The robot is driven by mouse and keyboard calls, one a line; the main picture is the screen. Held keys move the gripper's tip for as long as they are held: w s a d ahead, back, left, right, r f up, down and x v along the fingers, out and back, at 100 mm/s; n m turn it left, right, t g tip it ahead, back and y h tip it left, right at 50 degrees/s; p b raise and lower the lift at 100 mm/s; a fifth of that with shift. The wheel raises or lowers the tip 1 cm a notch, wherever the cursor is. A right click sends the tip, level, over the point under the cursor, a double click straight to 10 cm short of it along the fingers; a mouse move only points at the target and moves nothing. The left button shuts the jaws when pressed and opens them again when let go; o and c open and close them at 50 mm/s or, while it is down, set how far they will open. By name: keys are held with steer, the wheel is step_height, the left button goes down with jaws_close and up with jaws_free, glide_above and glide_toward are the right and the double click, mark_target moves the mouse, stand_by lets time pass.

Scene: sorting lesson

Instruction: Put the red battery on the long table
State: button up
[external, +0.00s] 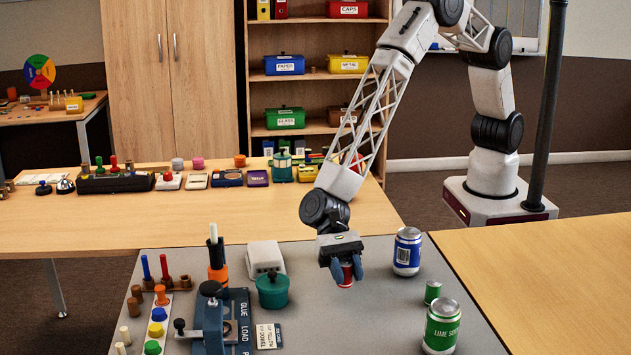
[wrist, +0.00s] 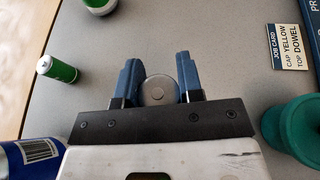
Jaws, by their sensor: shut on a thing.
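The red battery (external: 346,275) is a small red cylinder between the fingers of my gripper (external: 345,272), over the grey table (external: 390,325). In the wrist view my gripper (wrist: 158,85) has its two blue fingers closed on the battery's round grey end (wrist: 157,91). I cannot tell whether the battery touches the grey surface. A long wooden table (external: 250,215) stands behind the grey one, with a row of items along its far side and a clear front strip.
A blue can (external: 407,252), a green battery (external: 432,291) and a green can (external: 442,328) stand right of my gripper. A teal pot (external: 272,291), a white box (external: 264,258) and a blue press (external: 210,320) stand left. Another wooden table (external: 560,270) at right is bare.

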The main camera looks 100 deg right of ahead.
steer(key=shift+w+a+f, duration=0.15)
steer(key=shift+w+a, duration=1)
steer(key=shift+w, duration=0.05)
steer(key=shift+w+a+f, duration=0.1)
steer(key=shift+w+a, duration=1.05)
steer(key=shift+w, duration=0.05)
steer(key=shift+f, duration=0.1)
steer(key=shift+f, duration=1.65)
steer(key=shift+f, duration=0.15)
steer(key=o, duration=1)
steer(key=shift+c, duration=0.2)
